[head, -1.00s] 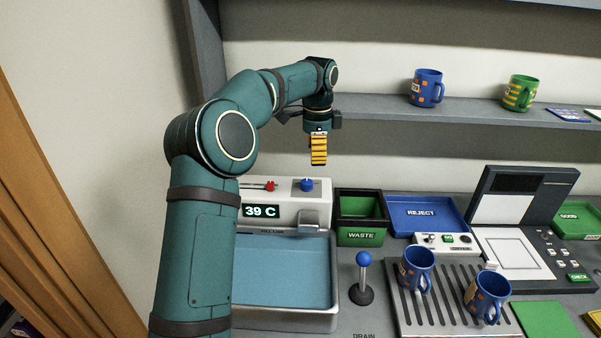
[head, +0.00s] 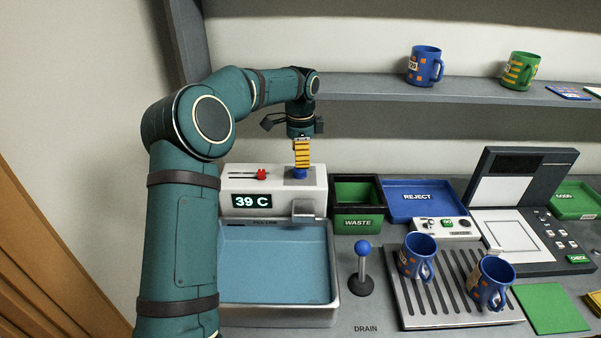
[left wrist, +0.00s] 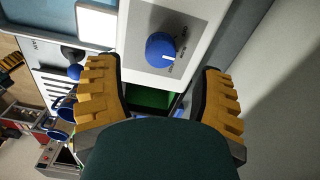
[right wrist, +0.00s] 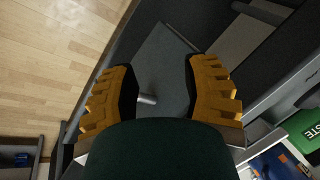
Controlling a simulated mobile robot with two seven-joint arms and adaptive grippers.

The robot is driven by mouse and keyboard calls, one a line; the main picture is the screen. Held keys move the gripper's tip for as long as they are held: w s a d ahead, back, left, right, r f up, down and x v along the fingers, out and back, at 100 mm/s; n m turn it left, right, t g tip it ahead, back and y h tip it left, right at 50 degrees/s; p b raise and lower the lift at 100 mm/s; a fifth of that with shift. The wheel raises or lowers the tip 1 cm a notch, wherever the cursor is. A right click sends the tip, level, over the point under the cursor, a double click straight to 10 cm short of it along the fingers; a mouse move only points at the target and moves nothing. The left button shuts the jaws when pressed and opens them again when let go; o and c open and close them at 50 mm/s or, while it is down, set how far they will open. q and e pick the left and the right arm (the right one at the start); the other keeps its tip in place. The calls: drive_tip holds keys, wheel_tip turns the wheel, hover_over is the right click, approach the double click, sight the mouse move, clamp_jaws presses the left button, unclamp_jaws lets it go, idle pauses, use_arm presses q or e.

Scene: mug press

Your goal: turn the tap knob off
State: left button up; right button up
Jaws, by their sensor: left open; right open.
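The blue tap knob (head: 299,174) sits on top of the white tap unit (head: 272,203), at its right end. In the left wrist view the knob (left wrist: 161,50) lies ahead of my fingers, between their lines, with a white pointer mark. My left gripper (head: 302,160) is open above the knob and points down at it. I cannot tell whether its fingers touch the knob. My right gripper (right wrist: 166,88) is open and empty, away from the tap; the head view does not show it.
A water-filled basin (head: 333,313) stands below the tap unit, with a blue-topped drain lever (head: 362,265) to its right. A red slider (head: 262,174) is left of the knob. The green waste bin (head: 358,223) stands close on the right. Two blue mugs stand on the slotted rack (head: 450,312).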

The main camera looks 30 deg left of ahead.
sight(301, 170)
use_arm(q)
drive_tip(key=shift+f+b, duration=0.3)
drive_tip(key=shift+f, duration=2.25)
clamp_jaws()
